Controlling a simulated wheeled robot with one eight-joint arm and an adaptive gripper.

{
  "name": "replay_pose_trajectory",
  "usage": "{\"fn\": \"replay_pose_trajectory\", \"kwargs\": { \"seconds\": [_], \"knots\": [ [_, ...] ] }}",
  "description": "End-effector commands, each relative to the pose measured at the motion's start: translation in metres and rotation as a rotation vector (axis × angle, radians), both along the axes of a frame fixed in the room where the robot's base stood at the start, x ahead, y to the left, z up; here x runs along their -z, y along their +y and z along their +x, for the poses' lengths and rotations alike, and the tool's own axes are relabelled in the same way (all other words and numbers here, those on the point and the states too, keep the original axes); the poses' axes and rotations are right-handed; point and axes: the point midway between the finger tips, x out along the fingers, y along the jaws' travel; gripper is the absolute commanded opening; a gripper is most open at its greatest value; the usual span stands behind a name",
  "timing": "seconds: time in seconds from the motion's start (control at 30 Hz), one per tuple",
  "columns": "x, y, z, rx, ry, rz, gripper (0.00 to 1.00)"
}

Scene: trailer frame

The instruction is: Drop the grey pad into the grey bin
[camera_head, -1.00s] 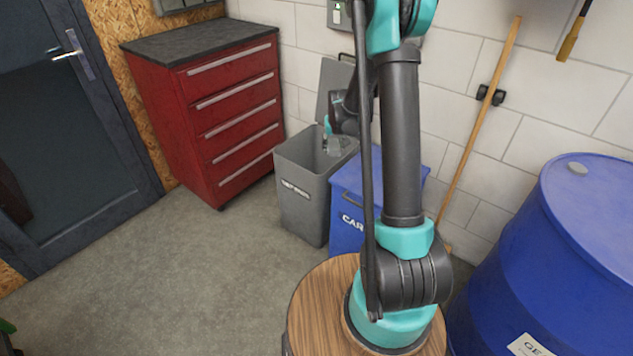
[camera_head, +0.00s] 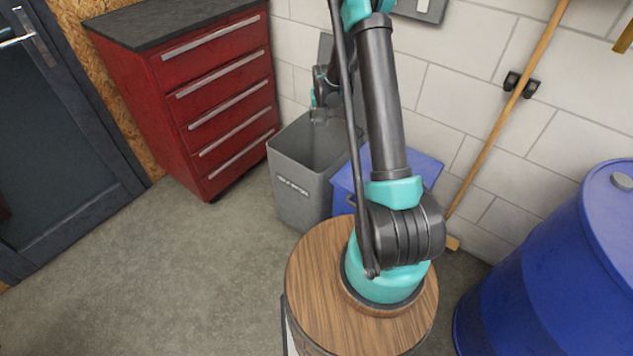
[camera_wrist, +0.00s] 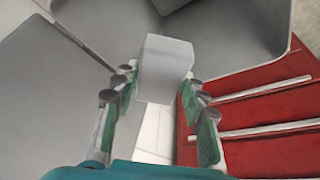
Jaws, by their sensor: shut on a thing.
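The grey pad (camera_wrist: 165,68) is a small pale block in the wrist view. My gripper (camera_wrist: 157,88) is shut on it, with green-faced fingers on both sides. In the head view my gripper (camera_head: 319,114) shows small at the far end of the arm, and the pad cannot be made out there. The grey bin (camera_head: 297,190) stands open on the floor, with its lid raised behind. My gripper appears over the back of its opening. In the wrist view grey walls (camera_wrist: 240,35), probably the bin's, lie behind the pad.
A red drawer cabinet (camera_head: 200,100) stands left of the bin. A blue bin (camera_head: 345,190) is right of it, partly hidden by my arm. A blue barrel (camera_head: 560,270) and a leaning broom (camera_head: 500,125) are at the right. The floor at left is clear.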

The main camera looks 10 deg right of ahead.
Motion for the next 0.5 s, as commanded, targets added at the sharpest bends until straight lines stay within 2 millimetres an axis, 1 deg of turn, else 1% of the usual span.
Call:
{"fn": "replay_pose_trajectory", "kwargs": {
  "seconds": [0.1,0.3,0.5],
  "knots": [
    [0.015,0.0,0.0,0.0,0.0,0.0,0.15],
    [0.035,0.0,0.0,0.0,0.0,0.0,0.15],
    [0.045,0.0,0.0,0.0,0.0,0.0,0.15]
  ]
}}
